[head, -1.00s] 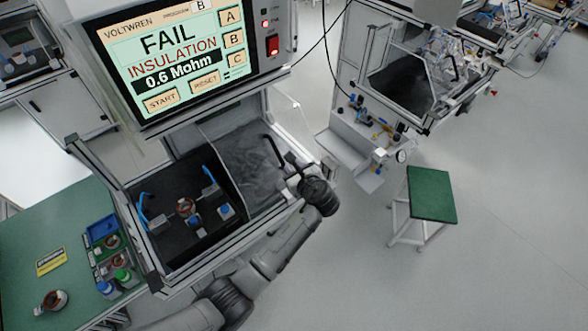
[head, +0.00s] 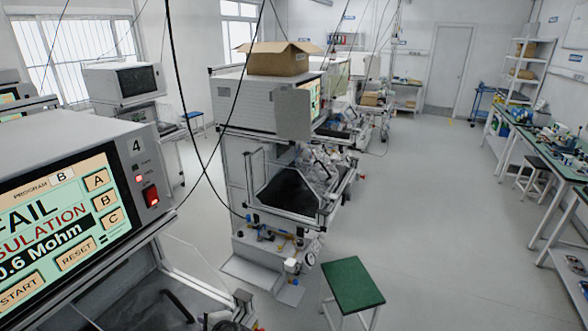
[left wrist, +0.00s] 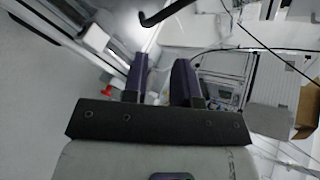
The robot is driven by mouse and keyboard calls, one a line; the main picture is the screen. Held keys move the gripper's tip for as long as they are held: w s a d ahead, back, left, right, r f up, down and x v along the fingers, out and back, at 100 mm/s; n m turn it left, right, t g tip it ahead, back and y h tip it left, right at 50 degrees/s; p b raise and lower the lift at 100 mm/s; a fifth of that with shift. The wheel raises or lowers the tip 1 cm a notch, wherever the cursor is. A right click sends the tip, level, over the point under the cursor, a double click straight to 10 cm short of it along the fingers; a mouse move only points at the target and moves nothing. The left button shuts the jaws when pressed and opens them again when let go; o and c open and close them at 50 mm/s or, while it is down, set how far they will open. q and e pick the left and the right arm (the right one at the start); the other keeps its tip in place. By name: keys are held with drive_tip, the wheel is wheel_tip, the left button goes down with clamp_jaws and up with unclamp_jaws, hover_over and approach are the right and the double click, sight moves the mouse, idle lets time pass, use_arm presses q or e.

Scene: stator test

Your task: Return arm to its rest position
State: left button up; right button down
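My left gripper (left wrist: 162,66) shows in the left wrist view. Its two dark fingers stand apart with nothing between them. A black bent handle (left wrist: 165,13) lies beyond the fingertips, apart from them. In the head view, part of my left arm shows at the bottom edge, beside the tester's clear cover; its fingers cannot be made out clearly. The black cover handle (head: 178,305) is to its left. The tester screen (head: 45,235) reads FAIL, INSULATION, 0.6 Mohm, and is cut off at the left. My right gripper is in neither view.
A second test station (head: 290,190) with a cardboard box (head: 278,62) on top stands behind. A green-topped stool (head: 352,285) is at the lower right. Black cables (head: 190,130) hang across the view. The grey floor (head: 440,220) is open toward the right-hand benches.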

use_arm(q)
drive_tip(key=s+d+r+n+t+h, duration=0.2)
drive_tip(key=s+d+r+n+h, duration=0.15)
drive_tip(key=r+n+h, duration=0.45)
drive_tip(key=s+r+n, duration=0.1)
drive_tip(key=s+n, duration=0.3)
drive_tip(key=s, duration=0.2)
drive_tip(key=s+a+f+g+h, duration=0.15)
drive_tip(key=s+f, duration=0.35)
drive_tip(key=s, duration=0.5)
drive_tip(key=s+f+g, duration=0.2)
drive_tip(key=s+f, duration=0.4)
drive_tip(key=s, duration=0.4)
drive_tip(key=s+a+f+g, duration=0.15)
drive_tip(key=s+f, duration=0.35)
drive_tip(key=s, duration=0.5)
wheel_tip(320, 180, up, 13)
drive_tip(key=p, duration=1.3)
drive_tip(key=shift+s+d+f+g, duration=0.15)
drive_tip(key=shift+s+d+g, duration=0.2)
drive_tip(key=shift+d, duration=0.1)
